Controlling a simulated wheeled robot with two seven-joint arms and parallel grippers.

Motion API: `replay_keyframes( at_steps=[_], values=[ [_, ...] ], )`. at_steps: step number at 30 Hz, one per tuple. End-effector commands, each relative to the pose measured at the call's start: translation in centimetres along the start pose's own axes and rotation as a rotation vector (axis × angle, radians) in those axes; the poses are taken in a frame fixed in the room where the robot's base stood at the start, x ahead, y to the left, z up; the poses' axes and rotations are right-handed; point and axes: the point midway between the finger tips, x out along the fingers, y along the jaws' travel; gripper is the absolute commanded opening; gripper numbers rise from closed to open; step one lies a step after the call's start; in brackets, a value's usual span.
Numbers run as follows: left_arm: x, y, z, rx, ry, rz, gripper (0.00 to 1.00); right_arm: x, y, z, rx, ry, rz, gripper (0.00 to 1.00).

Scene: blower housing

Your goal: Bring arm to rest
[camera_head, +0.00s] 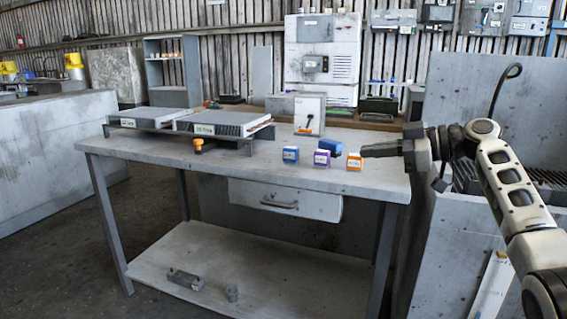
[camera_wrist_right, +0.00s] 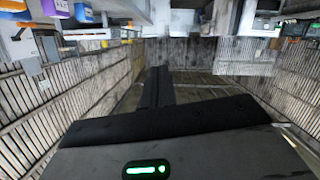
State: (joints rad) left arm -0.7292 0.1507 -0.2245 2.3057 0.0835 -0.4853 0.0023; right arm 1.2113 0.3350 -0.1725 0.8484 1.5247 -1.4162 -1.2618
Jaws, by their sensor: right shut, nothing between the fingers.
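My right gripper (camera_head: 370,151) is shut and empty at the right end of the workbench (camera_head: 240,169). Its fingers point left, close to the orange and white box (camera_head: 354,162) and the blue rounded object (camera_head: 335,146); I cannot tell if they touch. A purple box (camera_head: 321,158) and a blue box (camera_head: 290,155) stand further left. In the right wrist view the dark fingers (camera_wrist_right: 158,88) lie together with nothing held, and the boxes show upside down at the upper left. My left gripper is not in view.
Two grey panels (camera_head: 222,123) rest on a rack at the back left of the bench. An orange knob (camera_head: 198,144) stands in front of them. A white switch box (camera_head: 309,114) stands at the back. A grey bin with a hooked rod (camera_head: 499,85) is at the right, behind my arm.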

Motion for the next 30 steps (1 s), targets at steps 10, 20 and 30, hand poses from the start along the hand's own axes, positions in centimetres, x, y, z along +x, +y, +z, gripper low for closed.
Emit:
replay_keyframes(
  at_steps=[10, 20, 30],
  values=[
    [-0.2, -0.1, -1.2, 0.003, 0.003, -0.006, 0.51, 3.3, -2.6, 8.5, 0.151, -0.155, 0.067, 0.00],
    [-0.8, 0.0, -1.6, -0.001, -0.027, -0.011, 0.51, 6.1, -10.2, 20.3, 0.345, -0.355, 0.209, 0.00],
    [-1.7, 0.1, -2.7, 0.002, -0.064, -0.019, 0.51, 4.2, -27.2, 28.4, 0.549, -0.472, 0.497, 0.00]
  ],
)
